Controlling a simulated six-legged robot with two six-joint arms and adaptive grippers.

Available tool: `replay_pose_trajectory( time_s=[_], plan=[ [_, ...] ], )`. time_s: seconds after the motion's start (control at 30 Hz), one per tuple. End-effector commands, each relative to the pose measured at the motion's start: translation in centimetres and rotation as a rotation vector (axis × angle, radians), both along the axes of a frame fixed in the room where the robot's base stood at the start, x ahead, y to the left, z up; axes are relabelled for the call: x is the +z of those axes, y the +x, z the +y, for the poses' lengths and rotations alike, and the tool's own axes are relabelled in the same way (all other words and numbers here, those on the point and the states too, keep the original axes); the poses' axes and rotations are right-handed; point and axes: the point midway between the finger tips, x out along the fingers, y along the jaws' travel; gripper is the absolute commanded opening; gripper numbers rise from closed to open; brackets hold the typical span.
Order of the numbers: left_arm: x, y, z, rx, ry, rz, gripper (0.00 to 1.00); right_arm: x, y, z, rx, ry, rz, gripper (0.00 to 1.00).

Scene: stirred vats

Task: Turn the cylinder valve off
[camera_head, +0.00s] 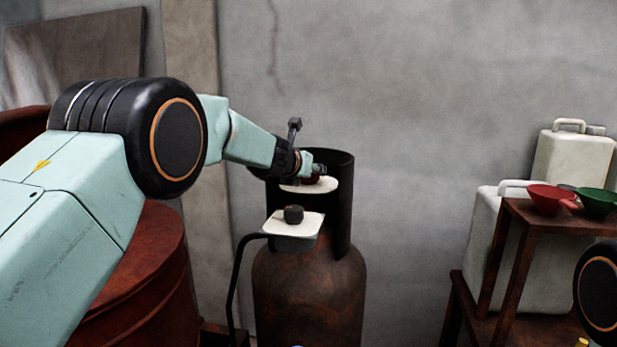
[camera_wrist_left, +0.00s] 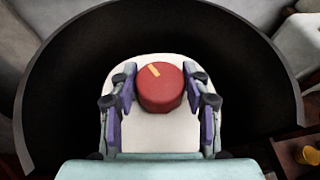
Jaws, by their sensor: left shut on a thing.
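The gas cylinder (camera_head: 310,290) is rusty brown and stands upright against the wall, with a dark open collar (camera_head: 340,200) around its top. The red round valve knob (camera_wrist_left: 160,88) has a yellow mark pointing up and slightly left in the left wrist view, above a white plate (camera_wrist_left: 160,135). In the head view the knob is mostly hidden by my left gripper (camera_head: 315,170). In the left wrist view my left gripper (camera_wrist_left: 161,92) has its purple-padded fingers on both sides of the knob, shut on it. My right gripper is out of view.
A white-topped unit with a dark knob (camera_head: 293,214) sits in front of the collar, with a black hose (camera_head: 236,275) hanging down. A red drum (camera_head: 150,270) is at left.

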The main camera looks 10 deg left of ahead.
Motion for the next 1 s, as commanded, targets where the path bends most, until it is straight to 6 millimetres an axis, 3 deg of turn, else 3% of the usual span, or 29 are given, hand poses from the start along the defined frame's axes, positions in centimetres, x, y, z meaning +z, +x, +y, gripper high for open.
replay_pose_trajectory(
  time_s=[0.4,0.93,0.97,1.0],
  plan=[
    [-0.2,0.0,-0.1,-0.178,-0.001,0.005,0.16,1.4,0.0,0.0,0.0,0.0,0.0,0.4],
    [-0.4,-0.1,-0.1,-0.2,0.001,0.006,0.16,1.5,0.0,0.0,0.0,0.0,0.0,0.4],
    [-0.4,-0.1,-0.2,-0.2,0.001,0.006,0.5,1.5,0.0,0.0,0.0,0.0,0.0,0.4],
    [-0.4,-0.1,-0.2,-0.2,0.001,0.006,0.54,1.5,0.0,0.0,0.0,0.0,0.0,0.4]
  ],
)
